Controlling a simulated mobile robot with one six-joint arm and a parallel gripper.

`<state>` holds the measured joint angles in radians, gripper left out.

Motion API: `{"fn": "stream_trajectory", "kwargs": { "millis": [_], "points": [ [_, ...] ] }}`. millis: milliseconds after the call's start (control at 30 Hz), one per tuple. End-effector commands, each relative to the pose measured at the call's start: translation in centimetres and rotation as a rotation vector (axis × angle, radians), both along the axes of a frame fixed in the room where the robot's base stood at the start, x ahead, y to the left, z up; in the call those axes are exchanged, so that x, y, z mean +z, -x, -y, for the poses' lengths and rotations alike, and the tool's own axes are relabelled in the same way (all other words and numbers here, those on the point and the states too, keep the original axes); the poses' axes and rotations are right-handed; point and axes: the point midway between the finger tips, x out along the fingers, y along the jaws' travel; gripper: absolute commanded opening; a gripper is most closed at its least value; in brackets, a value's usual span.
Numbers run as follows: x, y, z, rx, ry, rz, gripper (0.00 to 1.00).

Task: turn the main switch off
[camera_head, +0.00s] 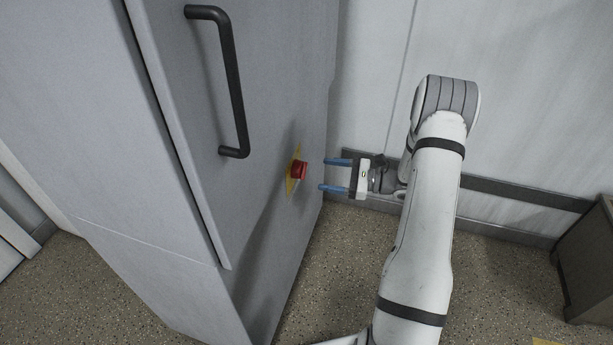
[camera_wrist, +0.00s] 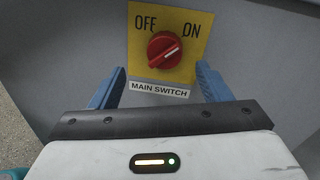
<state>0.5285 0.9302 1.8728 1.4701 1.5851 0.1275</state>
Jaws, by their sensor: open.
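The main switch (camera_head: 299,170) is a red rotary knob on a yellow plate on the side of a grey cabinet. In the wrist view the knob (camera_wrist: 164,50) sits under the words OFF at left and ON at right, with a MAIN SWITCH label (camera_wrist: 159,90) below.
The grey cabinet (camera_head: 190,215) has a black bar handle (camera_head: 232,85) to the left of the switch. A pale wall (camera_head: 520,90) with a dark rail stands behind my arm. A dark box-like unit (camera_head: 588,258) stands at the right. The speckled floor (camera_head: 320,285) below is clear.

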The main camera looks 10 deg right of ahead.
Motion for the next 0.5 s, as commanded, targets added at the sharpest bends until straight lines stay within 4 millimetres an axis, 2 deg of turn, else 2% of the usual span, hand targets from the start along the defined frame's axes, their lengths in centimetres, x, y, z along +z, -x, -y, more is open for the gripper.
{"fn": "stream_trajectory", "kwargs": {
  "millis": [33,167,500],
  "points": [
    [-0.7,-0.2,0.4,-0.017,-0.015,-0.004,0.71],
    [-0.9,-0.7,0.1,-0.030,-0.027,-0.004,0.71],
    [-0.8,-2.9,-4.6,-0.027,-0.024,-0.005,0.71]
  ]
}}
